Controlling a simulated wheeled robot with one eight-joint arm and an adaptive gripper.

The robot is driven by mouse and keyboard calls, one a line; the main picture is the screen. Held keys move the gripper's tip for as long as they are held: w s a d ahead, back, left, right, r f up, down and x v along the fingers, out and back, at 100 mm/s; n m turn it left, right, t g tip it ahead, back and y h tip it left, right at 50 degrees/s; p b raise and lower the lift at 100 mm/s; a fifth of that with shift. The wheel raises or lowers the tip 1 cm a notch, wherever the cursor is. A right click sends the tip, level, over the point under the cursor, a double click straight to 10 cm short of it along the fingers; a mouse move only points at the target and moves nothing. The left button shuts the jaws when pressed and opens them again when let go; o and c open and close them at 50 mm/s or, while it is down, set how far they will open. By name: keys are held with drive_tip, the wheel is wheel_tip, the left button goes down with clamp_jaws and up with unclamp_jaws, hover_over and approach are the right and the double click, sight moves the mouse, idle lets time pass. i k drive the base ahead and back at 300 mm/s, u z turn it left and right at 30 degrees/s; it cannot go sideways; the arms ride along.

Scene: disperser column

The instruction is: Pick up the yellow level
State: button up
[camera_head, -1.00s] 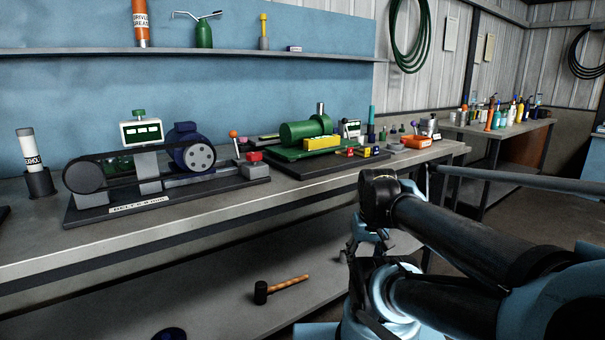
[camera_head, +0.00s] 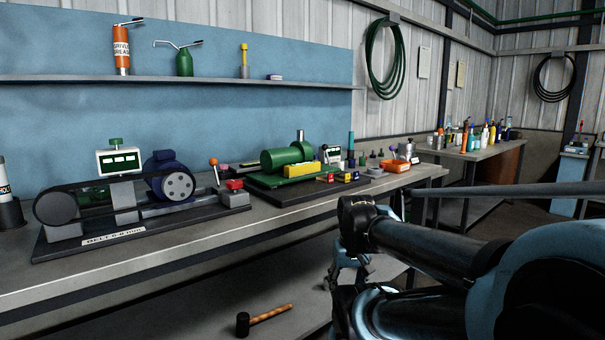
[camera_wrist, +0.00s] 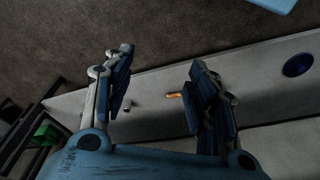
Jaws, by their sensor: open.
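The yellow level (camera_head: 301,169) is a small yellow bar lying on the green machine (camera_head: 284,157) on the workbench. My gripper (camera_wrist: 160,84) is open and empty in the wrist view, its two fingers well apart. The level cannot be made out in the wrist view. In the head view my arm hangs in front of the bench, and my gripper (camera_head: 345,262) is partly hidden below the arm, lower than the bench top and apart from the level.
A belt-drive rig (camera_head: 135,205) stands left of the green machine. Small yellow and red blocks (camera_head: 338,177) and an orange tray (camera_head: 398,165) lie to its right. A hammer (camera_head: 265,316) lies on the lower shelf. A second bench (camera_head: 470,151) stands behind at right.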

sight(301, 169)
drive_tip(key=z, duration=1.85)
drive_tip(key=k, duration=0.8)
drive_tip(key=u, duration=1.3)
drive_tip(key=i, duration=1)
drive_tip(key=z, duration=0.05)
